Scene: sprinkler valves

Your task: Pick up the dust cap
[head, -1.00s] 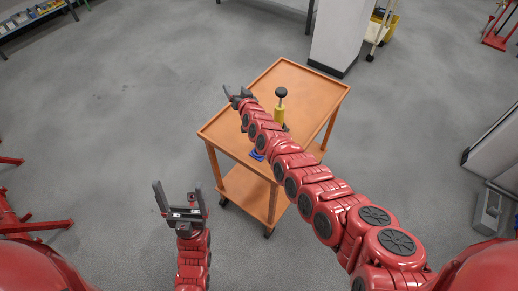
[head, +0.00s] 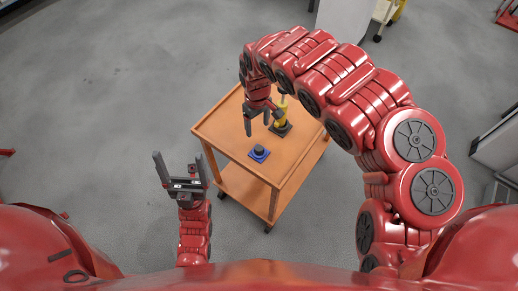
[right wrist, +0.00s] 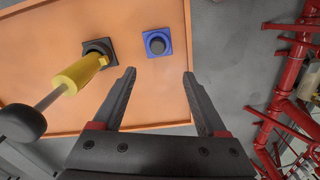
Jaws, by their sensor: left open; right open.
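A dark round cap, which looks like the dust cap (head: 259,149), sits on a blue square pad (head: 251,154) on the orange cart top. In the right wrist view the cap (right wrist: 157,46) lies just past the fingertips, roughly in line with the gap between them. My right gripper (head: 263,119) is open and empty, pointing down above the cart, beyond the cap in the head view. My left gripper (head: 180,167) is open and empty, to the left of the cart. Nothing touches the cap.
A yellow cylinder (right wrist: 80,72) with a rod and black knob (right wrist: 22,122) stands on a dark square base beside the cap, close to my right gripper. The orange cart (head: 225,165) has a raised rim and a lower shelf. Its near top is clear.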

